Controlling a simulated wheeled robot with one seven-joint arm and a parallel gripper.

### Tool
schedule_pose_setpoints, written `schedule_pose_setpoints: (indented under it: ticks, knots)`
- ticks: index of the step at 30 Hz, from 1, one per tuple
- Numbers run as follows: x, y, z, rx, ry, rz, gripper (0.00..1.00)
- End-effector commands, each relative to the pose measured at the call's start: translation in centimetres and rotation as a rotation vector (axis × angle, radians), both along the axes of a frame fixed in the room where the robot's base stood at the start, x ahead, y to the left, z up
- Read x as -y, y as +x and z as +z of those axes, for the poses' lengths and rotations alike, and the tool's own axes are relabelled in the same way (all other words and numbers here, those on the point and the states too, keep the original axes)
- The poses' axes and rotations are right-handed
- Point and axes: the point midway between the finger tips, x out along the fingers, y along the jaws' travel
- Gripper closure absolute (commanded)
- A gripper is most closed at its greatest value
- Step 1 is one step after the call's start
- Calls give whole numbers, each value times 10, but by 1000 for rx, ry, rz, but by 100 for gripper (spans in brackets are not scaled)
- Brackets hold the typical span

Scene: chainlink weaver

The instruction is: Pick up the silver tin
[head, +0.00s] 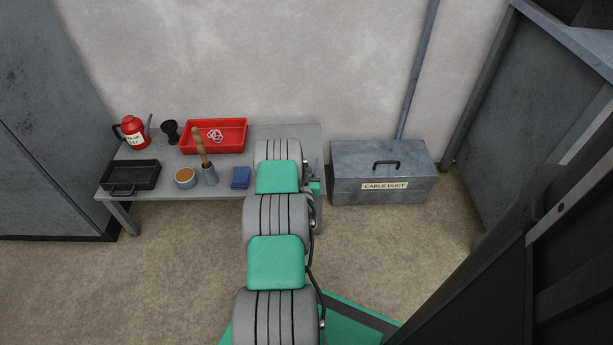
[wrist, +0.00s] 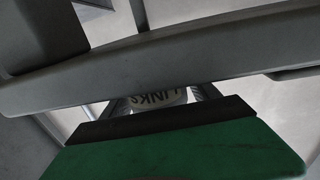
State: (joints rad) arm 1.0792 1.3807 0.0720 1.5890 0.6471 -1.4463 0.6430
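In the wrist view, a pale, silvery rounded thing with the dark letters "LINKS" (wrist: 158,98) shows through a narrow gap; it may be the silver tin. Only a strip of it is visible, and the lettering appears upside down. My gripper (wrist: 160,112) is close around this gap, with dark parts on both sides of the thing. I cannot tell whether the fingers touch it. A low round tin with an orange-brown top (head: 185,179) stands at the bench's front, left of my arm.
The grey bench (head: 262,131) also holds a red can (head: 133,133), a dark cup (head: 170,131), a red tray (head: 231,145) with pale links, a black tray (head: 130,175), a wooden-handled tool (head: 203,155) and a blue block (head: 240,178). A "CABLE DUCT" box (head: 380,175) stands to the right.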

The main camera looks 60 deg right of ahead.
Motion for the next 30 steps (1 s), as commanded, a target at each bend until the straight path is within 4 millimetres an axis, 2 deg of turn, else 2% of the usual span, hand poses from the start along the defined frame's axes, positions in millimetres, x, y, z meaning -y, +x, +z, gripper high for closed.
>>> schedule_pose_setpoints:
  ticks: [2, 19, 30]
  knots:
    - [0, -1, 0, 0, 0, -2, 38]
    - [0, -1, 0, 1, 0, -2, 84]
    - [0, 0, 5, 1, 0, 0, 84]
